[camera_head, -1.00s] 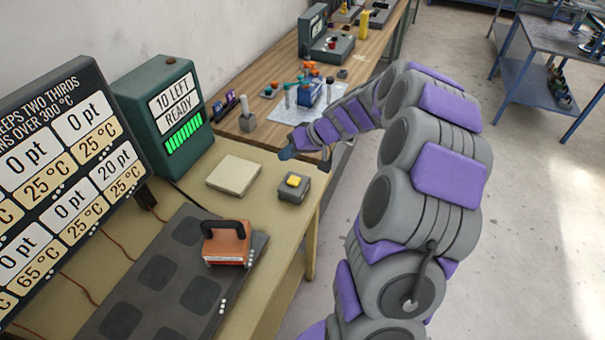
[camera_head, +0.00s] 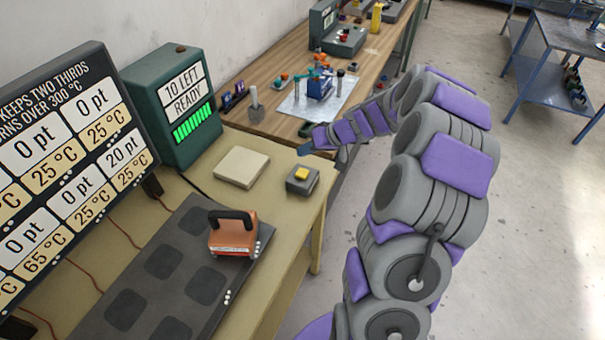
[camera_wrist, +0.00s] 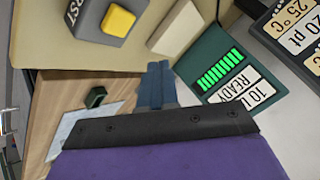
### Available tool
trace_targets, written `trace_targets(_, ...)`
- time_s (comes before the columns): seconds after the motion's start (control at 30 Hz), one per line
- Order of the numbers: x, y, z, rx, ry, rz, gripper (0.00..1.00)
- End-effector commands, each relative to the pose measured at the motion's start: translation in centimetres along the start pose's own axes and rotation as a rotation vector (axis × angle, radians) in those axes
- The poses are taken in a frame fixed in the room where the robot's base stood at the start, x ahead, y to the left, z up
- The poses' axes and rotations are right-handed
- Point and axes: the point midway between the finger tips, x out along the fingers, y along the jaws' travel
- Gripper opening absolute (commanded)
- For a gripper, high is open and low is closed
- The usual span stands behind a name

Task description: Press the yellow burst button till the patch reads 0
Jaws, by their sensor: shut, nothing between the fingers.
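The yellow burst button (camera_head: 302,174) sits on a small grey box (camera_head: 302,186) near the right edge of the tan bench. In the wrist view the button (camera_wrist: 118,20) and part of the lettering "RST" on its grey box (camera_wrist: 92,14) show at the top left. My gripper (camera_head: 304,150) is just beyond the box in the head view, apart from the button. In the wrist view my gripper's fingers (camera_wrist: 158,72) are together and empty. The green unit (camera_head: 178,105) reads "10 LEFT READY" above green bars. An orange handled block (camera_head: 233,240) stands on the dark mat.
A pale square pad (camera_head: 241,167) lies left of the button box. The dark mat (camera_head: 160,297) has several darker squares. A score board (camera_head: 62,170) with pt and °C readings stands at left. A wooden bench (camera_head: 300,125) with tools lies beyond. Open floor is at right.

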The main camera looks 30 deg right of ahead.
Motion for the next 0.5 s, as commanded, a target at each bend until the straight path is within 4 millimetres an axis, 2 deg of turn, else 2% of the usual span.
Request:
trace_targets(0.3, 3.0, 2.2, 2.1, -0.001, 0.001, 0.001, 0.00)
trace_targets(0.5, 3.7, 2.7, 2.7, -0.001, 0.000, 0.000, 0.00)
